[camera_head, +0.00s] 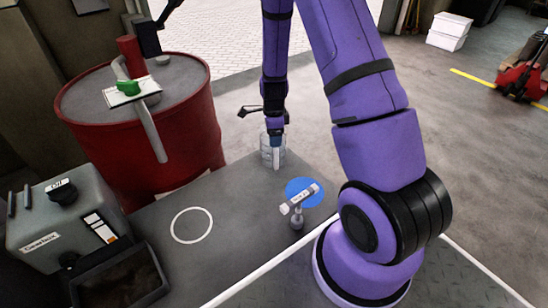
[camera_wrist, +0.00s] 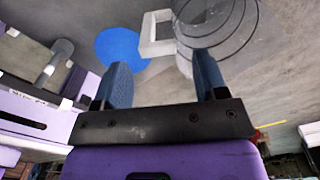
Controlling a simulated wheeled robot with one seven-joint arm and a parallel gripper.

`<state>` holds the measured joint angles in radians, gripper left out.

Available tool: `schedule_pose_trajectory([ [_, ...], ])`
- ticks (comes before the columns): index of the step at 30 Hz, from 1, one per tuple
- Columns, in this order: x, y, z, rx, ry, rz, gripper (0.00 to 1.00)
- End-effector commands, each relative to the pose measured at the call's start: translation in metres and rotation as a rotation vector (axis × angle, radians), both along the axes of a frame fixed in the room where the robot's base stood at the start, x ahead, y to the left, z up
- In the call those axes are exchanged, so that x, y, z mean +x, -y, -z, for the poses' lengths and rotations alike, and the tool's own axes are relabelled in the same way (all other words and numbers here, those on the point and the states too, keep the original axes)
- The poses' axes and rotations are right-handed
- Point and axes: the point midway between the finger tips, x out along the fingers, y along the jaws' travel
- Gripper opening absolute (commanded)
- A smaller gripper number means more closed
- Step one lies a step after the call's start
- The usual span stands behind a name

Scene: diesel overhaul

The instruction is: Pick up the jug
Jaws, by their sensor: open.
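The jug (camera_head: 265,153) is clear and stands near the far edge of the grey worktop (camera_head: 240,225). In the wrist view the jug (camera_wrist: 236,42) shows as nested rings at the top right, with a pale squared handle (camera_wrist: 147,46) on its left. My gripper (camera_head: 277,160) reaches down at the jug and overlaps it in the head view. In the wrist view my gripper (camera_wrist: 162,80) has its two blue fingers apart, with the handle beyond the gap between their tips. Nothing is held. Contact between fingers and jug cannot be told.
A white ring (camera_head: 174,226) marks bare worktop. A grey box (camera_head: 40,240) and dark tray (camera_head: 118,285) are at left. A red drum (camera_head: 190,130) stands behind.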

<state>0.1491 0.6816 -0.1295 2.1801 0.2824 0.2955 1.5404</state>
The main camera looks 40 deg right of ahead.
Motion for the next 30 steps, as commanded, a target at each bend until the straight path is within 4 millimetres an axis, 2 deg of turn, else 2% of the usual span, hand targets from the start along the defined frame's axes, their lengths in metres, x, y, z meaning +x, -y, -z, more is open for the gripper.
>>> schedule_pose_trajectory([
  [5, 0.000, 0.002, 0.010, 0.000, 0.000, 0.002, 0.66],
  [15, 0.000, 0.007, 0.052, 0.001, -0.002, 0.000, 0.66],
  [25, 0.000, 0.007, 0.057, 0.000, 0.001, -0.001, 0.66],
  [26, 0.000, 0.007, 0.057, 0.000, 0.001, -0.001, 0.61],
  [30, 0.000, 0.007, 0.057, 0.000, 0.001, -0.001, 0.29],
])
